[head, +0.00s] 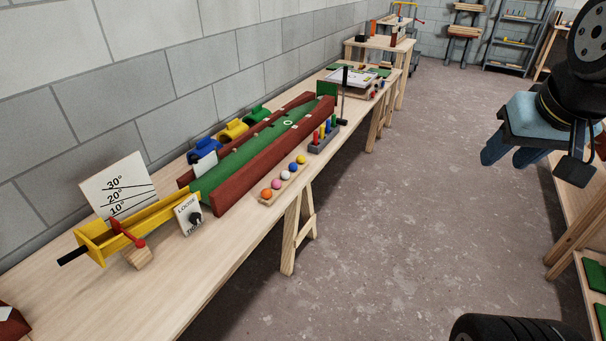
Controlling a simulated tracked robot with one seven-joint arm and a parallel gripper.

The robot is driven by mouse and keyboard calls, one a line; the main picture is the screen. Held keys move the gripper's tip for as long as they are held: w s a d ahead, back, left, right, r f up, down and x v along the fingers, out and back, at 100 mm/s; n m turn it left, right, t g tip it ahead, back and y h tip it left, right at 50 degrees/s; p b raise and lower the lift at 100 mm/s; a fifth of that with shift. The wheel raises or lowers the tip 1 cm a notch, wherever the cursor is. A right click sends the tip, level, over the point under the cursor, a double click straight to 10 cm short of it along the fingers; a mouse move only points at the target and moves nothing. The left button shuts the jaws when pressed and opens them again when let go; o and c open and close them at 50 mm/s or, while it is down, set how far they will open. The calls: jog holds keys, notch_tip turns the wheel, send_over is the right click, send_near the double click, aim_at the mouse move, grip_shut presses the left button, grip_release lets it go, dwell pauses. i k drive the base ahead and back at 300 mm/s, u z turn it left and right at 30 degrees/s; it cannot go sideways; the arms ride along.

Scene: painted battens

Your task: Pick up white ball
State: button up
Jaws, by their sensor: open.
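A white ball (285,175) sits in a small wooden rack (268,200) at the front edge of the long wooden table. It is in a row of colored balls, between a pink ball (276,184) and a blue ball (293,167). An orange ball (267,194) is at the near end and a yellow ball (301,160) at the far end. My gripper (508,157) is at the upper right, with blue fingers pointing down. It is open, over the floor, far to the right of the ball and apart from it. I see nothing between its fingers.
A green lane with dark red rails (275,148) lies behind the rack. A grey peg holder (324,138) stands beyond. The floor (400,200) between table and gripper is clear.

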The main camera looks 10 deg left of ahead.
aim_at(285, 175)
jog(key=u, duration=0.2)
jog(key=i, duration=0.9)
jog(key=z, duration=0.1)
